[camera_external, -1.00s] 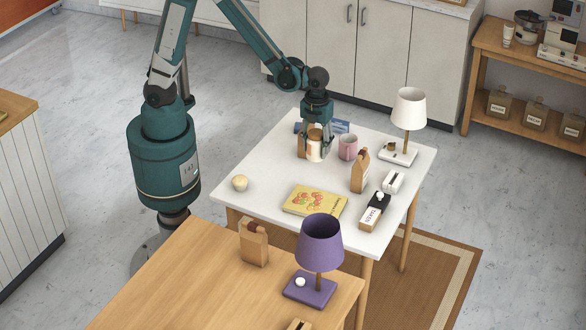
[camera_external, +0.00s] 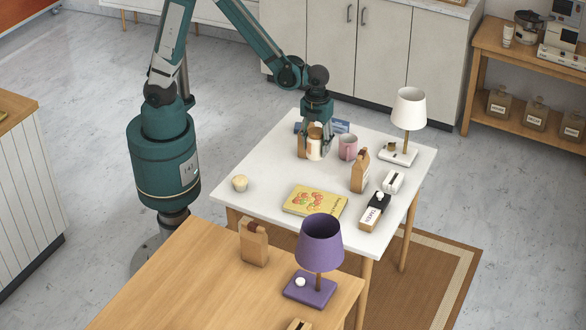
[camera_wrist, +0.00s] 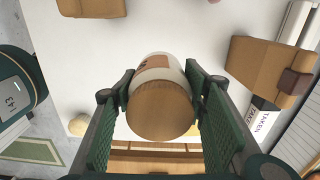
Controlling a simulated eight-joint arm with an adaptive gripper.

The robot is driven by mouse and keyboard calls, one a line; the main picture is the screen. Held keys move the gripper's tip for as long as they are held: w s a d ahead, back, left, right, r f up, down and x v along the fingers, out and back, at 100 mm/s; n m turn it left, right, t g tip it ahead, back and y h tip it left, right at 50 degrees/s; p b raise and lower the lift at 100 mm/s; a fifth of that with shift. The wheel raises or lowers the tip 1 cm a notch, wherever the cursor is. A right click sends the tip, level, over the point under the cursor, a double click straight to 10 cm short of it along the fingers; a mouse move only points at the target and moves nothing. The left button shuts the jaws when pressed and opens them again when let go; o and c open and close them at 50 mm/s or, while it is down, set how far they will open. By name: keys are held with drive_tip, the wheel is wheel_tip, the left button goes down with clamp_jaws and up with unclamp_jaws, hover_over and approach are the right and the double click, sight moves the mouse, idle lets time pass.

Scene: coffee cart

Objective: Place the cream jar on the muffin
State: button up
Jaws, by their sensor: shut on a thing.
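The cream jar (camera_external: 314,151) is pale with a brown lid and stands upright near the back of the white table. My gripper (camera_external: 316,148) points down with its fingers around it. In the wrist view, my gripper (camera_wrist: 160,85) has a green pad on each side of the jar (camera_wrist: 155,67), and its round lid (camera_wrist: 160,112) faces the camera. I cannot tell whether the jar touches the table. The muffin (camera_external: 240,183) is small and pale and sits alone at the table's left corner. It also shows in the wrist view (camera_wrist: 79,125), left of the jar.
A pink mug (camera_external: 347,148) is close to the jar's right. A brown bag (camera_external: 360,171), a white lamp (camera_external: 408,108) and a black-and-white box (camera_external: 374,211) are farther right. A yellow book (camera_external: 315,201) lies in front. The tabletop (camera_external: 265,165) between jar and muffin is clear.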

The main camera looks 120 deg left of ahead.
drive_tip(key=shift+d, duration=0.15)
drive_tip(key=s+d+r+p, duration=0.1)
drive_tip(key=s+d+r, duration=0.3)
drive_tip(key=s+d, duration=0.7)
drive_tip(key=r+n, duration=0.1)
drive_tip(key=r, duration=0.1)
hover_over(240, 177)
drive_tip(key=shift+f+p, duration=0.1)
drive_tip(key=shift+p, duration=0.3)
drive_tip(key=shift+f+b, duration=0.9)
drive_tip(key=shift+f, duration=2)
drive_tip(key=shift+f, duration=0.15)
drive_tip(key=shift+f+b, duration=0.7)
drive_tip(key=shift+f, duration=1.25)
drive_tip(key=shift+f, duration=0.2)
